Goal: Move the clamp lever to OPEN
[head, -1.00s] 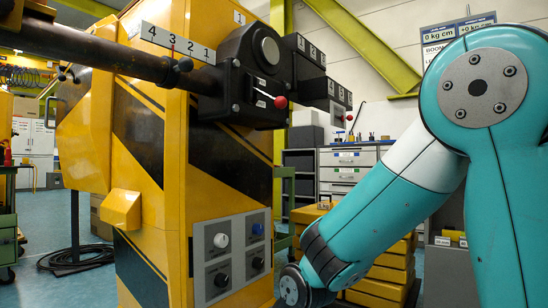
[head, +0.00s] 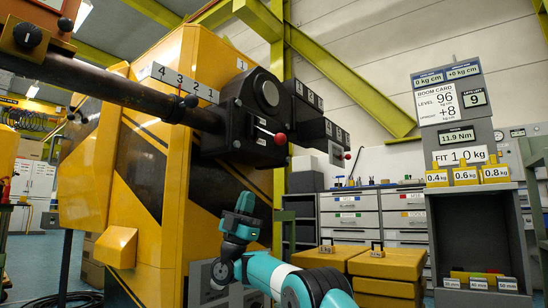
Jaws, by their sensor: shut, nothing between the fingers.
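The clamp lever (head: 272,134), a pale rod with a red ball knob, sits on the front of the black housing (head: 250,105) at the end of the dark boom. Its rod points right and slightly down. Any OPEN mark beside it is too small to read. My gripper (head: 245,201) is at the top of my teal wrist, in front of the yellow cabinet, below and a little left of the lever. It is shut, empty and apart from the lever. Its fingers are hard to make out at this size.
The dark boom (head: 110,85) runs left from the housing, under a numbered scale (head: 185,82). Black stepped blocks (head: 318,125) with a second red knob (head: 347,156) jut out to the right. A weight stand (head: 465,215) is at right. Yellow boxes (head: 385,264) sit low, right of centre.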

